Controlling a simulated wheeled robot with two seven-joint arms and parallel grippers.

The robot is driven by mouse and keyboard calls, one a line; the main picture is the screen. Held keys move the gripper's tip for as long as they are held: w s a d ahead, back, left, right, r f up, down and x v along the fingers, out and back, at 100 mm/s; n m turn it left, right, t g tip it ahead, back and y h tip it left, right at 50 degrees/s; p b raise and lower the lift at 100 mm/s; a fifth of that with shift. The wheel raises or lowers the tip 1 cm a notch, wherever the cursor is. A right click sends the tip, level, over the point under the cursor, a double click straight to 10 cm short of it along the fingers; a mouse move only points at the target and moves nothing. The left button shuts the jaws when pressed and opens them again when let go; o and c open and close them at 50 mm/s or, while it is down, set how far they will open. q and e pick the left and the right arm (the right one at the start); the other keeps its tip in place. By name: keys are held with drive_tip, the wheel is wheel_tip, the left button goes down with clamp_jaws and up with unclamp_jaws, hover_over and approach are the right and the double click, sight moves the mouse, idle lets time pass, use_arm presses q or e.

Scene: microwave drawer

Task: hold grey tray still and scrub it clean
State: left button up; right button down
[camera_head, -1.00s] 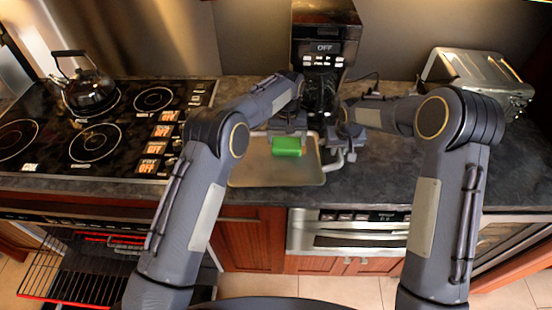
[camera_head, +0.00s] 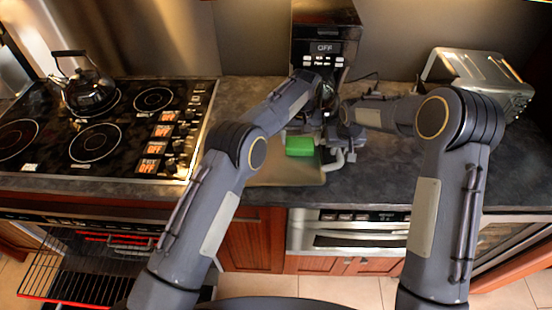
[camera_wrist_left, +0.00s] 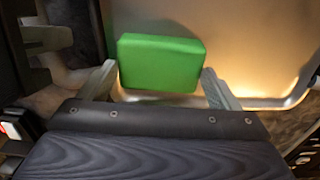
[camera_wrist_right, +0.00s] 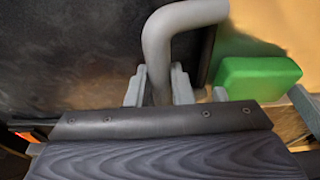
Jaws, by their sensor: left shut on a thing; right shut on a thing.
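A grey tray (camera_head: 290,177) lies on the counter below the coffee maker, partly hidden by my left arm. A green sponge (camera_head: 299,146) is at the tray's right part; I cannot tell if it presses on the surface. My left gripper (camera_wrist_left: 158,84) is shut on the sponge (camera_wrist_left: 160,62), one finger on each side, with the tray (camera_wrist_left: 245,45) beneath. My right gripper (camera_wrist_right: 158,86) is shut on the bent grey handle (camera_wrist_right: 180,20) at the tray's right side. The handle also shows in the head view (camera_head: 338,163). Both fingertips are mostly hidden in the head view.
A black coffee maker (camera_head: 324,45) stands close behind both grippers. The cooktop with a kettle (camera_head: 88,90) is at left. A silver toaster (camera_head: 480,80) stands at right. Dark counter (camera_head: 400,185) is free to the right of the tray.

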use_arm(q)
drive_tip(key=shift+s+a, duration=0.1)
drive_tip(key=shift+a, duration=1.05)
drive_tip(key=shift+a, duration=0.1)
